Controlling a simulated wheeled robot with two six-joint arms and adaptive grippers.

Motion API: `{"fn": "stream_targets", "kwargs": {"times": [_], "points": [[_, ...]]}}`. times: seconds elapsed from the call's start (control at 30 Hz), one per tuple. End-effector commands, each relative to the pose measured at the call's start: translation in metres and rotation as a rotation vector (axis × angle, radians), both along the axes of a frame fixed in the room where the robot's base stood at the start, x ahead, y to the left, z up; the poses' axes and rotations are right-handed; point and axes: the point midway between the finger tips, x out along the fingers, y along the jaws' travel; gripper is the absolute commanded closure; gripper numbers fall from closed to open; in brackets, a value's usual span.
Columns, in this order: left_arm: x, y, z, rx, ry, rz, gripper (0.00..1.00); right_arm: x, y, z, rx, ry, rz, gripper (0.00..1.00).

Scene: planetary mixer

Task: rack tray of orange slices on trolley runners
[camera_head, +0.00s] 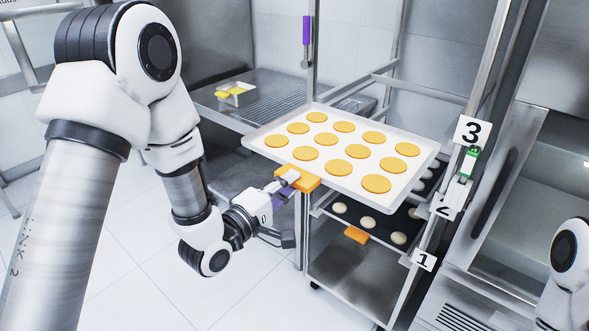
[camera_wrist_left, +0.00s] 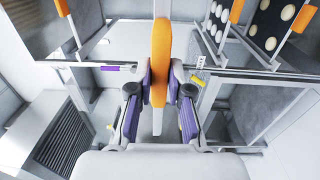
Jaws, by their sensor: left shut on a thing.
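The tray of orange slices (camera_head: 351,138) is white and carries rows of round orange slices. It is roughly level at the upper part of the trolley (camera_head: 301,235), near label 3 (camera_head: 472,131). Its near left part sticks out in front of the trolley frame. Whether its far edge rests on runners is hidden. My left gripper (camera_head: 287,188) is shut on the tray's orange handle (camera_head: 304,178). In the left wrist view, the purple pads of my left gripper (camera_wrist_left: 160,85) press both sides of the orange handle (camera_wrist_left: 161,50). My right gripper is out of view.
Below, dark trays with pale rounds (camera_head: 372,218) stand in the trolley near labels 2 (camera_head: 443,207) and 1 (camera_head: 424,260). A lower orange handle (camera_head: 356,234) sticks out. A steel table (camera_head: 275,98) with a small tray (camera_head: 236,92) stands behind left. Floor at front left is clear.

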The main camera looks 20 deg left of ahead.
Motion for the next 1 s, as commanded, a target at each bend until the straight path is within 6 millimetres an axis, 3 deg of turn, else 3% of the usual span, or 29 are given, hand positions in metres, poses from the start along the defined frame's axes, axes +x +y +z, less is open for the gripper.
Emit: {"fn": "stream_targets", "kwargs": {"times": [0.4, 1.0], "points": [[-0.002, -0.001, 0.002, 0.001, -0.007, -0.01, 1.0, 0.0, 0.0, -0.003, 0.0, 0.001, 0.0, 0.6], [0.047, -0.019, 0.002, 0.002, -0.008, -0.008, 1.0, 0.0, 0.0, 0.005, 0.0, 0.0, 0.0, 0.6]]}}
